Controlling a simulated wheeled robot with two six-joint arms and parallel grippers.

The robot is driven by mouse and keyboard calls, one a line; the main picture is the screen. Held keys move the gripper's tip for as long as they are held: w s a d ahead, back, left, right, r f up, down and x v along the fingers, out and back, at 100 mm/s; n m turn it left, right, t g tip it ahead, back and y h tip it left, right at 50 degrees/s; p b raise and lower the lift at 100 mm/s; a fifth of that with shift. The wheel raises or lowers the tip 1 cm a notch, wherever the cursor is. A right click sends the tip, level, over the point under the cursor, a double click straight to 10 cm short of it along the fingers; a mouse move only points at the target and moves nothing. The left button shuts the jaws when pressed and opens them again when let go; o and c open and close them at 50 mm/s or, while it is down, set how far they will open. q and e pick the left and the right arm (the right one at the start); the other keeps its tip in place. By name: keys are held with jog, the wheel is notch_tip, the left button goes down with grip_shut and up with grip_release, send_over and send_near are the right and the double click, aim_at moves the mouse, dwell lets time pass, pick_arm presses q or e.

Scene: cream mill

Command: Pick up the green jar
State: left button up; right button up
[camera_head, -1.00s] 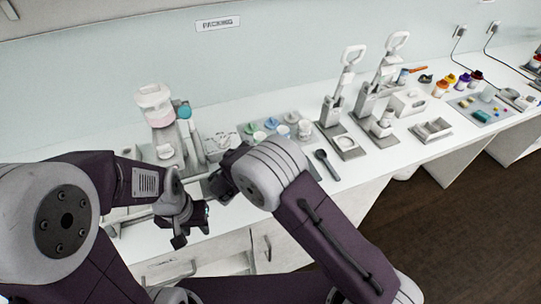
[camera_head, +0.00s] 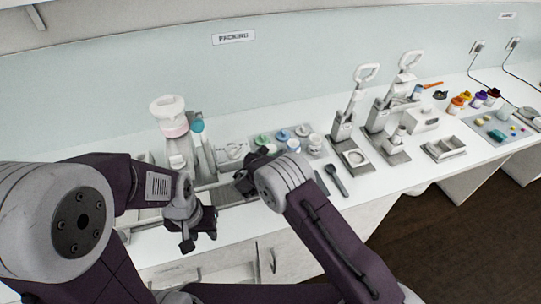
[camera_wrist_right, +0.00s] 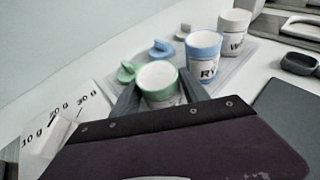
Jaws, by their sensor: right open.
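The green jar (camera_wrist_right: 163,97) stands upright and open in the right wrist view, with a pale inside and a pale label. My right gripper (camera_wrist_right: 158,92) is open, with one dark finger on each side of the jar; I cannot tell whether they touch it. The gripper body hides the jar's lower part. In the head view the green jar (camera_head: 268,149) shows only in part, beside my right gripper (camera_head: 250,172). The green lid (camera_wrist_right: 126,73) lies just left of it.
A blue jar (camera_wrist_right: 203,57) and a white jar (camera_wrist_right: 233,33) stand to the right on the same grey tray (camera_wrist_right: 236,68). A blue lid (camera_wrist_right: 162,49) lies behind. A printed weight card (camera_wrist_right: 60,112) is at left. A dark spoon (camera_head: 337,180) lies right of the tray.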

aim_at(271, 145)
jog(key=c, duration=1)
jog(key=shift+o, duration=0.2)
